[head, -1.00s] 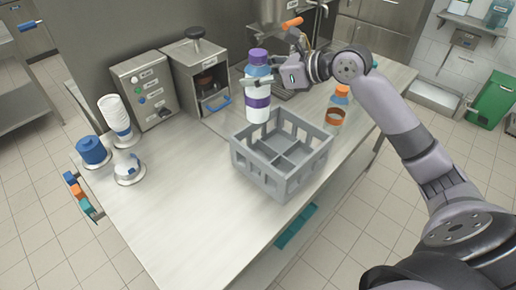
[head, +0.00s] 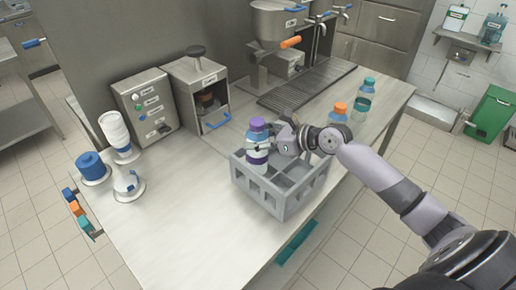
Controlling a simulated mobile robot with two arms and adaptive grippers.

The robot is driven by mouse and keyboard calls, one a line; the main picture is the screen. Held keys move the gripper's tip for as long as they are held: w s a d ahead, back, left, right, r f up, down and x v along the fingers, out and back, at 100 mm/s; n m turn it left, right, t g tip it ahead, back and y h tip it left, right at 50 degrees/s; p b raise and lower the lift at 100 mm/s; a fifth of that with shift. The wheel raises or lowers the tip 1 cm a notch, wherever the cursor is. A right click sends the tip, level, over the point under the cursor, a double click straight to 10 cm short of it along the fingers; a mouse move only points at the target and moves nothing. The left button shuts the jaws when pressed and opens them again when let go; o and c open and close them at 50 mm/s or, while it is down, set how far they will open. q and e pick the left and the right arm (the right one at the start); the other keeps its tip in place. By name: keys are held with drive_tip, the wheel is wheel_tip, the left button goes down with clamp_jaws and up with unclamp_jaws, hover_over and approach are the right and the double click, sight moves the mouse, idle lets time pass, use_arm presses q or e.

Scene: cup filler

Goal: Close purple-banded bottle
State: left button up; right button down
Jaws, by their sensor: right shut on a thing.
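The purple-banded bottle (head: 257,157) is white with a bluish upper part and a purple cap (head: 258,124) on top. It stands about upright, with its lower part inside the back left of the grey crate (head: 283,206). The crate wall hides its base, so I cannot tell whether it touches the crate floor. My right gripper (head: 261,147) reaches in from the right and is shut on the bottle below the cap. My left gripper is not in view.
An orange-capped bottle (head: 340,108) and a teal-capped bottle (head: 363,102) stand behind my right arm. A capping-style machine (head: 183,95) and a control box (head: 143,101) stand at the back. White cups (head: 113,129) and a blue lid stack (head: 92,165) are at left. The front left counter is clear.

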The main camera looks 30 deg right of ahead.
drive_tip(key=shift+f, duration=2.05)
drive_tip(key=c, duration=0.6)
unclamp_jaws()
drive_tip(key=shift+f, duration=0.25)
drive_tip(key=shift+r, duration=0.2)
drive_tip(key=b+v, duration=0.1)
drive_tip(key=v, duration=1.1)
drive_tip(key=shift+f, duration=0.1)
